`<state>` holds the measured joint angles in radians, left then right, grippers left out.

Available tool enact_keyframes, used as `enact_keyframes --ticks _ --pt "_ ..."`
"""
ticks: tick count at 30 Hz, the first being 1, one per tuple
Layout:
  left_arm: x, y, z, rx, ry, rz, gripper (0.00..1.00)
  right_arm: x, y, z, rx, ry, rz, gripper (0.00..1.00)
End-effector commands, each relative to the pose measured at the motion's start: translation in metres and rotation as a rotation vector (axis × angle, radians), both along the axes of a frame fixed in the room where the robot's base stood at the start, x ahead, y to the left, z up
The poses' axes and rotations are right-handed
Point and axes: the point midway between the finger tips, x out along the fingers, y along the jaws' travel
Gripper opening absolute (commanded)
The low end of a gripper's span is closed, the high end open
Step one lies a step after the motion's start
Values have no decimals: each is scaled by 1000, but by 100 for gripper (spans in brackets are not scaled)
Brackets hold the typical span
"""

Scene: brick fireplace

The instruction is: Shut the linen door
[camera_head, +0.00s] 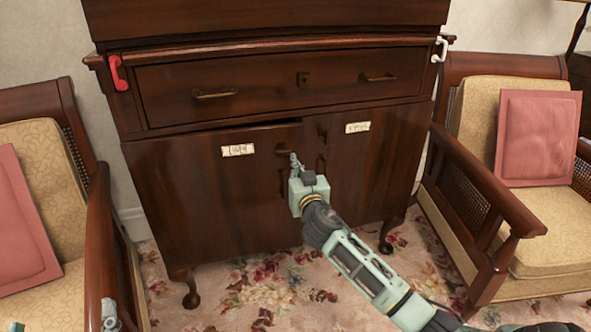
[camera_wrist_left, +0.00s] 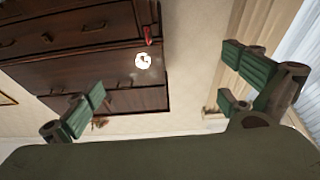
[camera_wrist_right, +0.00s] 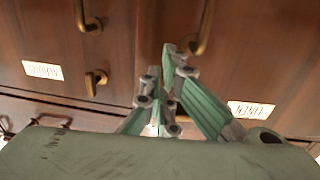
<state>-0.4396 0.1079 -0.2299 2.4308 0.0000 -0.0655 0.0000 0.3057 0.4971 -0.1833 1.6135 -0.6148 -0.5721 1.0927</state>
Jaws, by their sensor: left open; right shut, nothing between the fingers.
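The linen door (camera_head: 200,200) is the dark wooden left door of the cabinet, with a paper label (camera_head: 238,150) reading roughly "LINEN". It stands slightly ajar, with a dark gap along its top edge. My right gripper (camera_head: 295,160) is shut and empty, in front of this door beside its brass handle (camera_head: 281,151). In the right wrist view the closed fingers (camera_wrist_right: 168,52) are close to a brass handle (camera_wrist_right: 205,28); contact cannot be told. My left gripper (camera_wrist_left: 163,75) is open and empty, away from the cabinet; only a bit shows at the head view's lower left.
The right door (camera_head: 370,165) looks closed and bears another label. A drawer (camera_head: 280,85) above is shut. Red (camera_head: 118,73) and white (camera_head: 439,48) handle-like objects hang at the cabinet's corners. Armchairs (camera_head: 97,230) (camera_head: 470,190) flank it; flowered carpet (camera_head: 240,295) lies in front.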

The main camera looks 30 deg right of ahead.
Motion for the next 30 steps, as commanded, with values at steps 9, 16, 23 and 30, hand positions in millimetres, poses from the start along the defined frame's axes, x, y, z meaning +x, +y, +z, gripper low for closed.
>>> enact_keyframes --ticks 9,16,23,30 --pt "-7 -1 18 -26 -92 -6 100 14 -4 0 0 0 1 0" --pt "-7 -1 18 -26 -91 -6 100 14 -4 0 0 0 1 0" --pt "-8 -1 19 -28 -98 -6 100 36 -12 -2 -2 9 46 0" --pt "-9 -1 23 -33 -122 -7 100 63 -23 -1 0 2 114 0"
